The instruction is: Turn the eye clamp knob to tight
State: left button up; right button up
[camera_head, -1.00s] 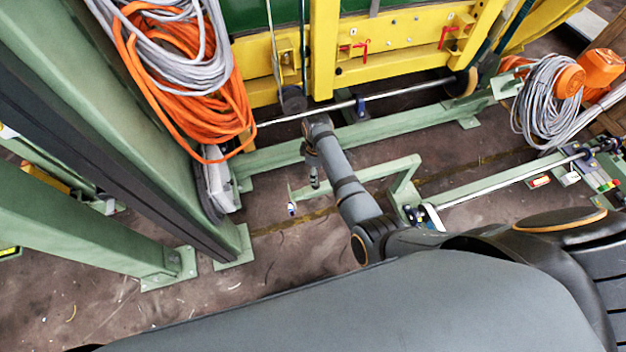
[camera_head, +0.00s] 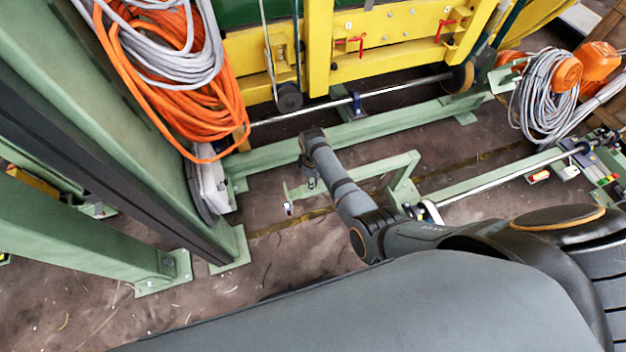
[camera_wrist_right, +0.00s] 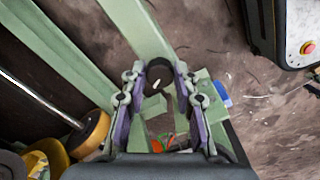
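A round black knob (camera_wrist_right: 159,74) with a short white mark shows in the right wrist view, over a pale green beam. I take it to be the eye clamp knob. My right gripper (camera_wrist_right: 160,70) has its fingers apart, with the knob between or just beyond the fingertips; contact cannot be told. In the head view my right arm reaches in from the lower right, and its gripper (camera_head: 309,178) is small and partly hidden below the wrist. The knob cannot be made out there. My left gripper is not in view.
A green frame (camera_head: 400,128) and a steel bar (camera_head: 390,92) run along the yellow machine (camera_head: 400,42). Orange and grey cables (camera_head: 190,95) hang at the left. The wrist view shows an orange roller (camera_wrist_right: 92,134) and a box with a red button (camera_wrist_right: 307,47).

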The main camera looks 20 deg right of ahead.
grip_shut()
